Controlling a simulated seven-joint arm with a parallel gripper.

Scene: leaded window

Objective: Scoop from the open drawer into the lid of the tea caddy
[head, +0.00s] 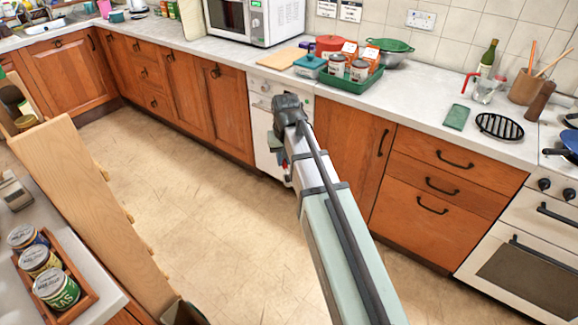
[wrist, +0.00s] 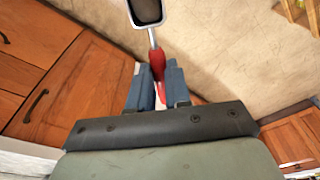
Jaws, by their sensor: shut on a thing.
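My gripper (wrist: 158,76) is shut on the red handle of a scoop (wrist: 158,62) in the wrist view. The scoop's dark, pale-rimmed head (wrist: 147,11) points away from the fingers, cut by the top edge. I cannot tell whether anything lies in it. In the head view my arm reaches over the floor in front of the white appliance, and its wrist hides most of the gripper. The drawers (head: 430,185) at the right look shut. I cannot make out an open drawer, the tea caddy or its lid for sure.
A green tray (head: 338,83) with tins and boxes stands on the back counter beside a microwave (head: 250,20). A wooden tray (head: 80,296) with three tins is at the lower left. A long wooden panel (head: 95,210) stands beside it. The middle floor (head: 200,200) is clear.

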